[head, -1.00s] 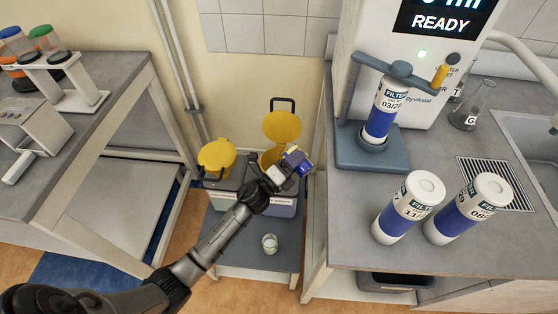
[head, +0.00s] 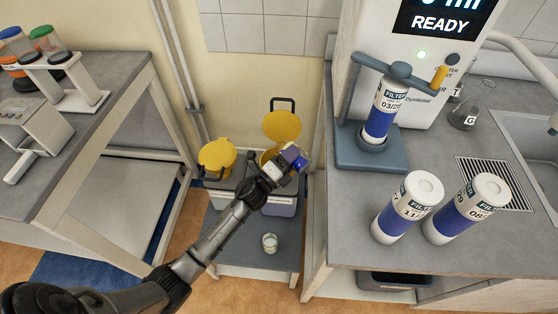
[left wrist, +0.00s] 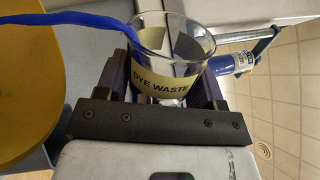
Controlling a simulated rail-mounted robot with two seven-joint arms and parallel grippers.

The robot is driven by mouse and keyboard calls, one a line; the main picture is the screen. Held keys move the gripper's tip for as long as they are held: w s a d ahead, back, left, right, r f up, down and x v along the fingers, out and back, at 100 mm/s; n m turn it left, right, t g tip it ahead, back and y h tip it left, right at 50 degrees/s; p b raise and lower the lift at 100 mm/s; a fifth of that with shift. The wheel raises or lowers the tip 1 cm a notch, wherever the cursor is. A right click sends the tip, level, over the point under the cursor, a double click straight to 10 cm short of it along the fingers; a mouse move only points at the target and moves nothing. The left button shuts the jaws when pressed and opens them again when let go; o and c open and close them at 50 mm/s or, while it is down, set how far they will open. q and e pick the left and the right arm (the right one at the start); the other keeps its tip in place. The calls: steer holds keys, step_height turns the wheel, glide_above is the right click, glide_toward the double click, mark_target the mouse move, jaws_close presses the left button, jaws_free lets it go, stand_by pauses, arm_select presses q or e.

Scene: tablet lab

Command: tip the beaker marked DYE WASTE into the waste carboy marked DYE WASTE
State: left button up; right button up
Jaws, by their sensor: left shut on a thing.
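My left gripper (head: 284,164) is shut on a clear glass beaker (left wrist: 178,45), whose cream label reads DYE WASTE in the left wrist view. The beaker is tipped, and a blue stream (left wrist: 80,18) runs from its rim toward the left of that view. In the head view the beaker, showing blue (head: 294,155), is over the right-hand waste carboy (head: 281,206), by its raised yellow lid (head: 282,126). The arm hides much of this carboy, and its label is unreadable. Where the stream lands is hidden. My right gripper is not in view.
A second carboy with a yellow lid (head: 217,156) stands just left. Another small beaker (head: 270,242) stands on the low platform (head: 235,254) in front. The counter at right holds filter bottles (head: 408,208) and a machine (head: 384,150); a bench (head: 105,85) stands at left.

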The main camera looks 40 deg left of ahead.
arm_select(q)
steer(key=shift+f+n, duration=0.2)
steer(key=shift+n, duration=0.7)
steer(key=shift+f+n+y, duration=0.15)
steer(key=shift+n+y, duration=0.25)
steer(key=shift+a+n, duration=0.1)
steer(key=shift+n, duration=0.2)
steer(key=shift+r+n+y+p, duration=0.3)
steer(key=shift+r+n+p, duration=0.05)
steer(key=shift+n+p, duration=0.35)
